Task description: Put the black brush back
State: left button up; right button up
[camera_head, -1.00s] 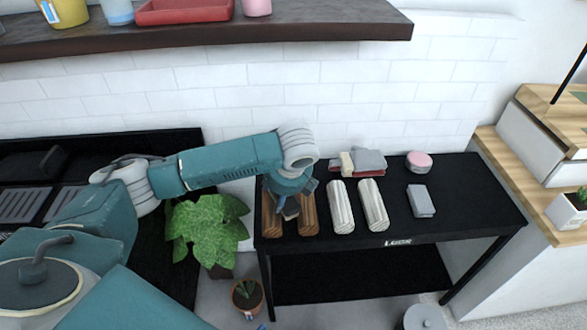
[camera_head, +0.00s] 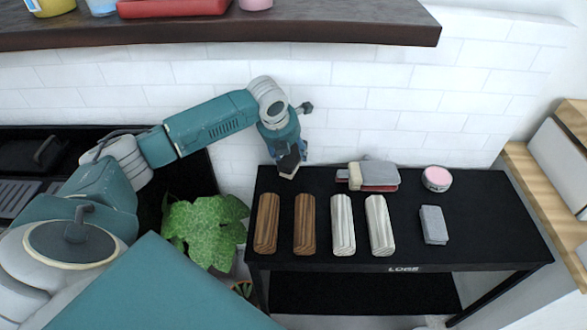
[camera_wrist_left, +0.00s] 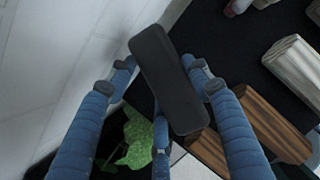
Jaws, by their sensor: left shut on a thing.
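The black brush (camera_wrist_left: 168,75) is a long dark block with rounded ends in the left wrist view. It lies between the fingers of my left gripper (camera_wrist_left: 163,82), which is shut on it. In the head view my left gripper (camera_head: 290,160) points down near the back left corner of the black table (camera_head: 455,235), behind two brown wooden blocks. Only a small part of the brush, dark with a pale lower edge, shows there. Whether it touches the table cannot be told. My right gripper is not in view.
Two brown blocks (camera_head: 305,224) and two pale blocks (camera_head: 342,225) lie in a row. Grey-and-red items (camera_head: 374,174), a pink round tin (camera_head: 436,178) and a grey block (camera_head: 433,225) lie to the right. A wall stands behind; a shelf (camera_head: 330,27) hangs above.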

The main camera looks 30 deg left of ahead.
pick_arm(q)
notch_tip(320, 180, down, 2)
jog(key=shift+w+f, duration=0.1)
jog(key=shift+f, duration=0.4)
notch_tip(320, 180, down, 3)
jog(key=shift+f, duration=0.2)
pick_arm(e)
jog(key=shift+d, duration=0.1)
pick_arm(q)
jog(key=o, duration=1.1)
jog(key=shift+o, duration=0.5)
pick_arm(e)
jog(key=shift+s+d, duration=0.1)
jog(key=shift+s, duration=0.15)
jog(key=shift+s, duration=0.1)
